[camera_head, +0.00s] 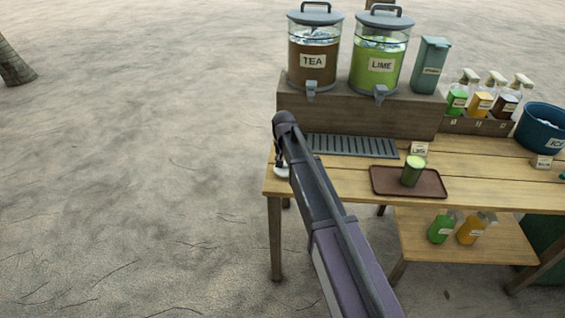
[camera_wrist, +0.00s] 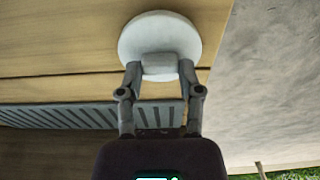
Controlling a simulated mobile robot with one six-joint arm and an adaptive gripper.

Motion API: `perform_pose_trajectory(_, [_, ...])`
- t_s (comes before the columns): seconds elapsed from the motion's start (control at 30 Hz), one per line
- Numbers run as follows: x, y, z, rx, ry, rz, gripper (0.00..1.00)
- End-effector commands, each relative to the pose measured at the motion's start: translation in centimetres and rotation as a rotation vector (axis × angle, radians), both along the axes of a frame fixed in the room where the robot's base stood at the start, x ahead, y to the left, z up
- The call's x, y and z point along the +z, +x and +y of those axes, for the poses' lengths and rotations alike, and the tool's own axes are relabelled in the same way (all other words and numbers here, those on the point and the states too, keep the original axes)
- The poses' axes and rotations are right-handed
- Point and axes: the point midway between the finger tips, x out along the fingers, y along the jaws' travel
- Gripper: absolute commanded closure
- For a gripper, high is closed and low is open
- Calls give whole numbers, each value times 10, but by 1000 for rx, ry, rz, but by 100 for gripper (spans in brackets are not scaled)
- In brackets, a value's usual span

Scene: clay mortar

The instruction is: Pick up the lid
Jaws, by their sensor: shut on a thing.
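The lid (camera_wrist: 160,30) is a round white disc with a block-like grip on its near side. In the wrist view, my gripper (camera_wrist: 159,68) has both fingers closed on that grip, one on each side. In the head view, a sliver of the lid (camera_head: 281,172) shows beside my arm at the table's left end; my arm hides the rest. I cannot tell whether the lid touches the tabletop or is held just above it.
The wooden table (camera_head: 480,180) holds a grey drip grate (camera_head: 350,146), a brown tray (camera_head: 384,181) with a green cup (camera_head: 413,170), and the tea (camera_head: 313,61) and lime (camera_head: 380,66) dispensers on a raised box. Left of the table is bare ground.

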Motion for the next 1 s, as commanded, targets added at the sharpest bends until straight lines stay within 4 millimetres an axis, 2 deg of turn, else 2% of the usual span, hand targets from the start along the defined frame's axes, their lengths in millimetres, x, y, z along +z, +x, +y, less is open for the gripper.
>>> perform_pose_trajectory(0.03, [10, 0, 0, 0, 0, 0, 69])
perform_pose_trajectory(0.1, [16, -2, -1, 0, 0, 0, 69])
perform_pose_trajectory(0.2, [13, -26, -20, -2, 0, 0, 69])
perform_pose_trajectory(0.6, [21, -93, -77, -1, 0, 0, 69])
perform_pose_trajectory(0.8, [24, -113, -95, 0, 0, 0, 69])
perform_pose_trajectory(1.0, [24, -121, -102, 1, 0, 0, 69])
